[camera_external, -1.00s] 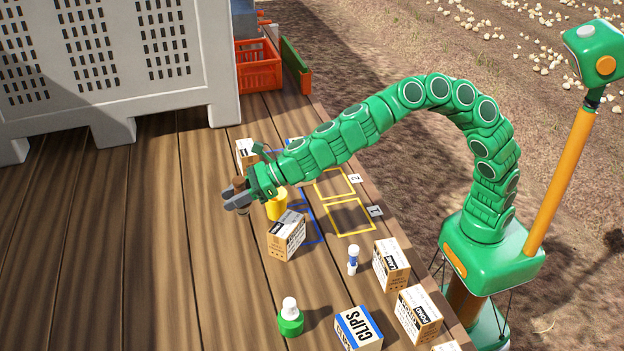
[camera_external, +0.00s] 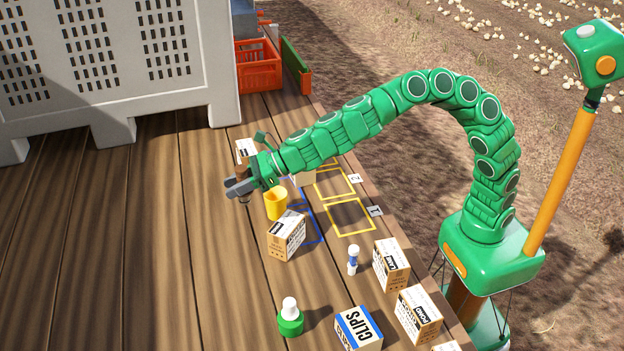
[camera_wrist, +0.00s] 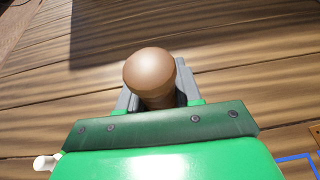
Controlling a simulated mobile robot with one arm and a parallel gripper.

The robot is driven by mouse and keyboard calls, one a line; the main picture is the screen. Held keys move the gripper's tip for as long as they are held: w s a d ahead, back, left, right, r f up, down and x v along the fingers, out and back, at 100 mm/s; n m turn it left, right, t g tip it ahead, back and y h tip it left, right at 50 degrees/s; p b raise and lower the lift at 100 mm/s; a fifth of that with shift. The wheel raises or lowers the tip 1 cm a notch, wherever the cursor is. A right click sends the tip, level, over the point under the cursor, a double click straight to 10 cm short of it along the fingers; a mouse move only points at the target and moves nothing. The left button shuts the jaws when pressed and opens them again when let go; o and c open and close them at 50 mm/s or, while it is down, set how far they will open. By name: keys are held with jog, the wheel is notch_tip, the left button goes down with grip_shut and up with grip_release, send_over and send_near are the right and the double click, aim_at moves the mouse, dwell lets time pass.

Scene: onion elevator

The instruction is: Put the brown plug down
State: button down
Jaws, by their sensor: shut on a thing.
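The brown plug (camera_wrist: 149,74) has a rounded top and stands between the grey fingers of my gripper (camera_wrist: 154,92) in the wrist view. In the external view my gripper (camera_external: 240,187) is shut on the plug (camera_external: 243,172), beyond the yellow cup on the wooden deck. The plug looks roughly upright. Its lower end is mostly hidden by the fingers, so I cannot tell whether it touches the deck.
A yellow cup (camera_external: 275,206) and a carton (camera_external: 287,236) stand close to my gripper. Another carton (camera_external: 246,150) is just behind it. Yellow-outlined squares (camera_external: 349,217) lie to the right. The deck to the left (camera_external: 150,230) is clear.

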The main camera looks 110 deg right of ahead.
jog(key=s+d+m+g+h, duration=0.1)
jog(key=s+d+m+h, duration=0.35)
jog(key=s+d, duration=1.45)
jog(key=shift+n, duration=0.25)
jog(key=shift+w+d+f, duration=0.85)
jog(key=shift+w+f, duration=1.55)
jog(key=shift+w, duration=0.05)
jog(key=shift+w+d+f, duration=0.85)
jog(key=shift+w+f, duration=1.55)
jog(key=shift+w+d+f, duration=0.85)
jog(key=shift+w+f, duration=1.55)
jog(key=shift+w, duration=0.05)
jog(key=shift+f+h, duration=0.25)
jog(key=shift+f, duration=1.35)
jog(key=c, duration=0.8)
grip_release()
jog(key=shift+f, duration=0.1)
